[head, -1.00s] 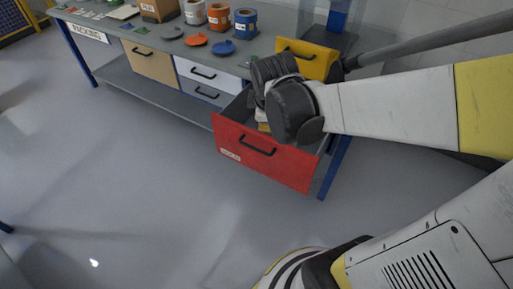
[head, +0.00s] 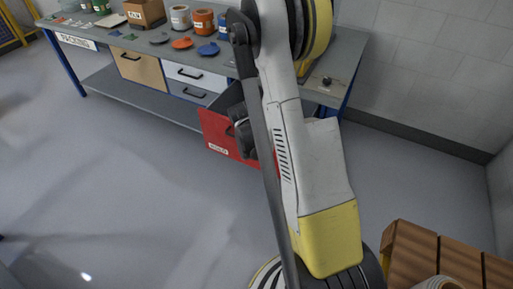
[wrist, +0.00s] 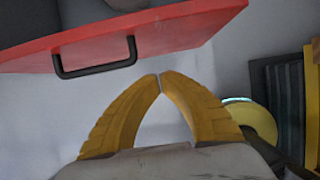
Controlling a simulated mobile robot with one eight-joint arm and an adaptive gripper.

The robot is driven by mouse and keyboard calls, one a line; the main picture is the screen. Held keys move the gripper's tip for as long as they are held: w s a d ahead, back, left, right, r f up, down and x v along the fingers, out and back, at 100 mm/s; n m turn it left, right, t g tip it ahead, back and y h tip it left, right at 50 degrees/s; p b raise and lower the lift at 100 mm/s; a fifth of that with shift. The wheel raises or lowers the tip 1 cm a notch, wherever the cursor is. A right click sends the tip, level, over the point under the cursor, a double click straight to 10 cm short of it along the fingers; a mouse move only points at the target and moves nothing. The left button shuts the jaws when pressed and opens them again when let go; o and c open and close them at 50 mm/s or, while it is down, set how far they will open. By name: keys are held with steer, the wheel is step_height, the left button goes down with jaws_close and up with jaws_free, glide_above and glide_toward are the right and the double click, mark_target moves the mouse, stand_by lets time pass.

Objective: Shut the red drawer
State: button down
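The red drawer (head: 216,132) juts out from the right part of the workbench, and part of its dark inside shows above its front. My arm covers its right half in the head view. In the wrist view, the red drawer front (wrist: 190,30) crosses the top, with its black handle (wrist: 95,70) at the left. My gripper (wrist: 159,77) has two yellow fingers with their tips together, and nothing shows between them. The tips point toward the drawer front, with a visible gap below its edge in the picture.
The workbench (head: 110,40) holds cans, a cardboard box (head: 145,13) and coloured discs. A tan drawer (head: 144,68) and light grey drawers (head: 195,76) left of the red one look shut. A wooden pallet (head: 440,255) stands at the lower right. The floor before the bench is clear.

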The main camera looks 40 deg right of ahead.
steer(key=w+d+f+b, duration=0.2)
steer(key=d+f+b, duration=0.1)
steer(key=d+f, duration=0.1)
steer(key=shift+d+f, duration=0.3)
steer(key=shift+d, duration=0.4)
steer(key=shift+w, duration=0.15)
